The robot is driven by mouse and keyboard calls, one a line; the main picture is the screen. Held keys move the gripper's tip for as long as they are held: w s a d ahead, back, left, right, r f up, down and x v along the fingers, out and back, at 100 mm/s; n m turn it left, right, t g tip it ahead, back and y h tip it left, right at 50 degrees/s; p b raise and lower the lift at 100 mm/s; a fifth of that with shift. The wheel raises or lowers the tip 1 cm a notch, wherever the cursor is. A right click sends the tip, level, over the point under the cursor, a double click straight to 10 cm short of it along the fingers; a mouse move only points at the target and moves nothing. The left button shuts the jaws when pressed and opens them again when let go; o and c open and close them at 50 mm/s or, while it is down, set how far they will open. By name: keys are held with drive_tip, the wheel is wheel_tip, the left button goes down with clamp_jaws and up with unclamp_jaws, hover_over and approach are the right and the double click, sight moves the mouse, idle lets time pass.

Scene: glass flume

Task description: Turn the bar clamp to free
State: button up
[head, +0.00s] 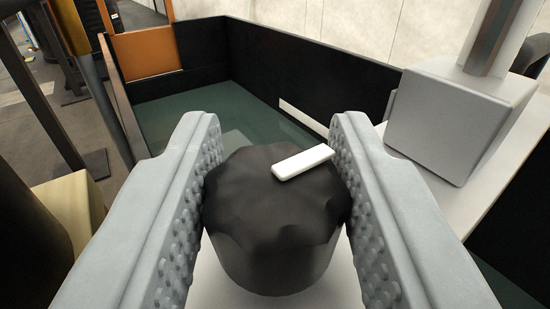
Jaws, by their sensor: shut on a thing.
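The bar clamp shows as a black scalloped knob (270,235) with a white pointer bar (303,162) on its top face. The pointer lies toward the knob's far right edge and slants slightly up to the right. My gripper (272,180) is shut on the knob, with one studded grey finger on its left side and one on its right. No marking for free or locked is readable around the knob. The knob's lower part and what it is mounted on are mostly hidden, with a pale surface showing beneath.
Behind the knob lies a dark-walled flume (300,65) with greenish water (190,105) and an orange panel (146,52) at its far left. A light grey block with a post (455,115) stands close on the right. A tan block (65,215) is at the left.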

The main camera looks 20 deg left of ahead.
sight(271, 176)
drive_tip(key=shift+h, duration=0.3)
drive_tip(key=shift+a+m+t+h, duration=0.1)
drive_tip(key=shift+m+t+h, duration=0.05)
drive_tip(key=shift+m+h, duration=1.75)
drive_tip(key=shift+m+t+h, duration=0.15)
drive_tip(key=shift+m+h, duration=1.05)
drive_tip(key=shift+h, duration=1.4)
drive_tip(key=shift+m+g+h, duration=0.95)
drive_tip(key=shift+m+h, duration=0.45)
drive_tip(key=shift+h, duration=0.55)
drive_tip(key=shift+m+g+h, duration=0.95)
drive_tip(key=shift+m+h, duration=0.45)
drive_tip(key=shift+h, duration=0.55)
drive_tip(key=shift+m+g+h, duration=0.3)
drive_tip(key=o, duration=0.9)
drive_tip(key=shift+r, duration=0.15)
wheel_tip(271, 176, up, 10)
drive_tip(key=shift+f, duration=0.15)
drive_tip(key=shift+o, duration=0.2)
